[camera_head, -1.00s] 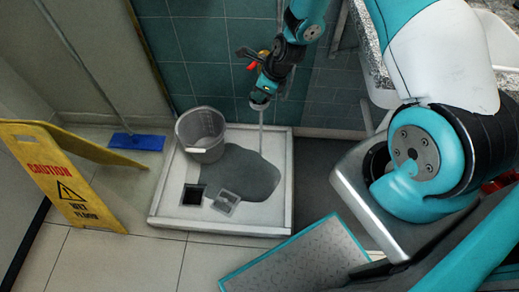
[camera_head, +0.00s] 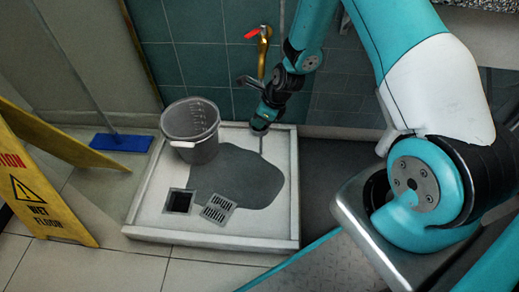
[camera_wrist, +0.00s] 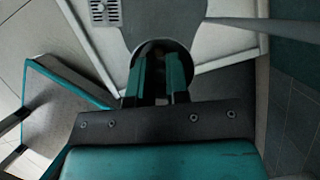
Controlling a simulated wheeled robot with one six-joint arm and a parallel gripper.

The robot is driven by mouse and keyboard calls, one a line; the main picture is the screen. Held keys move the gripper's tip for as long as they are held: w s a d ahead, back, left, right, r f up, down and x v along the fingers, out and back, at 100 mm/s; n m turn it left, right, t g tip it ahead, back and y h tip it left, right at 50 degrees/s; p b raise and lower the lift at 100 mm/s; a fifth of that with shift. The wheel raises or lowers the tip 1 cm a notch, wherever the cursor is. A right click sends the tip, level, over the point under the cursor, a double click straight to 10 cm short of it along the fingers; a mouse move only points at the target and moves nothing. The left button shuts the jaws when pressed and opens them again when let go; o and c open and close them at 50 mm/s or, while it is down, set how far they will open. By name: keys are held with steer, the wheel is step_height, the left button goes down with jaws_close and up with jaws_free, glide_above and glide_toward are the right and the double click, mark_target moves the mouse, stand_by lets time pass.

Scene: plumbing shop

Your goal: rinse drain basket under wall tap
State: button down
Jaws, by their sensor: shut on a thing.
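My gripper (camera_wrist: 160,85) is shut on the drain basket (camera_wrist: 158,47), a dark round cup mostly hidden by the fingers. In the head view the basket (camera_head: 260,126) shows at the lower end of the wrist, above the back part of the shower tray. The brass wall tap (camera_head: 264,45) with a red handle is above and behind my gripper. A thin pale stream (camera_head: 262,146) drops below the wrist to the wet patch. I cannot tell in the head view if it touches the basket. In the wrist view, a grey streak (camera_wrist: 250,23), probably the stream, passes apart from the basket.
The white tray (camera_head: 140,205) holds a grey bucket (camera_head: 190,130), an open square drain hole (camera_head: 180,201) and a loose slotted grate (camera_head: 218,208).

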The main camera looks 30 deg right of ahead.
step_height(320, 180, down, 9)
steer(key=b, duration=0.7)
steer(key=w+d+b, duration=0.4)
steer(key=w+d, duration=0.2)
steer(key=w, duration=0.3)
steer(key=shift+r+b, duration=0.25)
steer(key=shift+b, duration=0.15)
stand_by(1.1)
steer(key=s+a+p, duration=0.6)
steer(key=s, duration=0.4)
steer(key=shift+a, duration=0.35)
stand_by(0.4)
